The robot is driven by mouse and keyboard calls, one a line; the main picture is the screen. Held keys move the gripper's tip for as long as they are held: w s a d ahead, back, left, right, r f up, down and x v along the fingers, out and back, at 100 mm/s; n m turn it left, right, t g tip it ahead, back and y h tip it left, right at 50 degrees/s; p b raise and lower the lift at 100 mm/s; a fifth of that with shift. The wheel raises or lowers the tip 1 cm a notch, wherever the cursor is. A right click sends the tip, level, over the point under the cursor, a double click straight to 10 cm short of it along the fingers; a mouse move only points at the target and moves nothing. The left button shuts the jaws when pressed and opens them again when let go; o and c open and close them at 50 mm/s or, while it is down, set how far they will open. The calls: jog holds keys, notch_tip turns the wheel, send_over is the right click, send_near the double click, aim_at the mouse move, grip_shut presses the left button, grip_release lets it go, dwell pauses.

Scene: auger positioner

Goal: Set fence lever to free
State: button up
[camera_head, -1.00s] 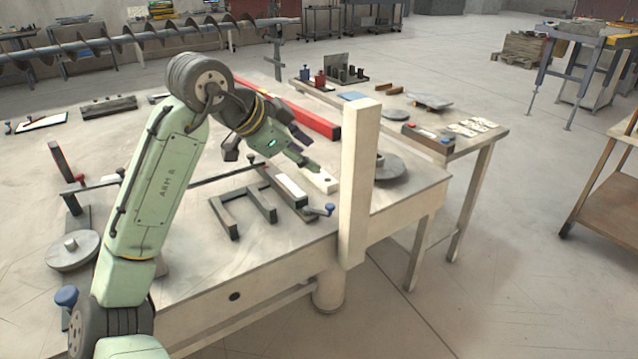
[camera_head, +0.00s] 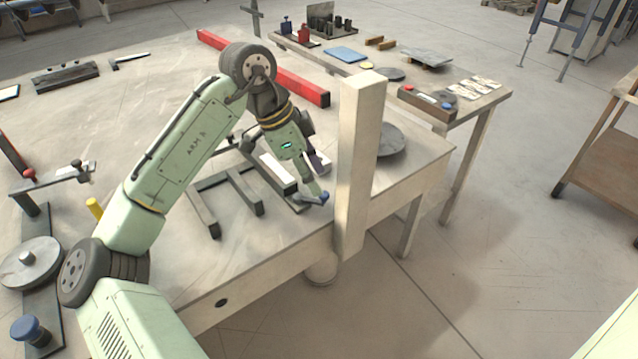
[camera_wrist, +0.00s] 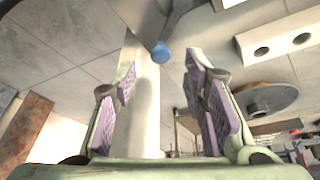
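The fence lever (camera_head: 314,199) is a short dark bar with a blue knob at its end, at the front of a dark fence assembly near the table's front edge. In the wrist view the dark lever (camera_wrist: 179,20) comes down from the top, and its blue knob (camera_wrist: 161,53) lies ahead, about midway between my fingertips. My gripper (camera_head: 316,180) points down at the knob in the head view, with its fingers partly covering the lever. In the wrist view my gripper (camera_wrist: 161,68) has its purple-padded fingers spread, with nothing held. Whether a finger touches the knob cannot be told.
A pale upright post (camera_head: 355,160) stands close to the right of my gripper. A grey disc (camera_head: 390,139) lies behind it. A red beam (camera_head: 300,85) lies at the back, and dark frame bars (camera_head: 246,193) lie to the left.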

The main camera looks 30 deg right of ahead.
jog(key=shift+x, duration=2)
jog(key=shift+c, duration=0.4)
grip_shut()
